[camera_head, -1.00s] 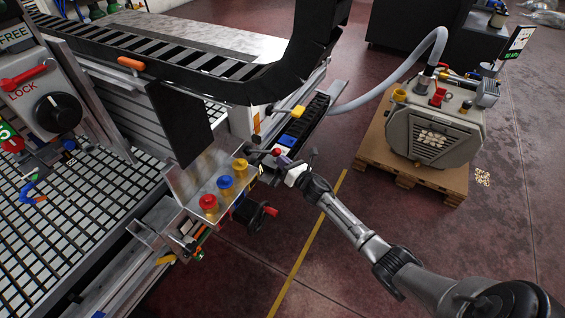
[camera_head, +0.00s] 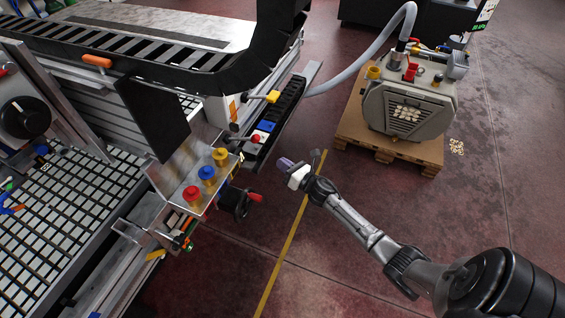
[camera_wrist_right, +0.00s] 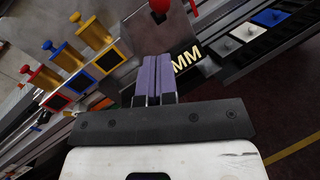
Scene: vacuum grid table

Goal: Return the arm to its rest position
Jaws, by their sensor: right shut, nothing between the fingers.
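My right arm comes in from the lower right in the head view. Its gripper (camera_head: 285,163) is in the air over the red floor, to the right of the machine's front corner. In the right wrist view the purple fingers (camera_wrist_right: 157,78) lie side by side, shut and empty. They are apart from the machine. My left gripper is not in view.
A bracket with red (camera_head: 193,194), blue (camera_head: 207,174) and yellow (camera_head: 220,155) knobs stands left of my right gripper. A black handwheel (camera_head: 236,201) sits below it. A grey pump (camera_head: 405,110) stands on a wooden pallet (camera_head: 350,150). The floor around my forearm is clear.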

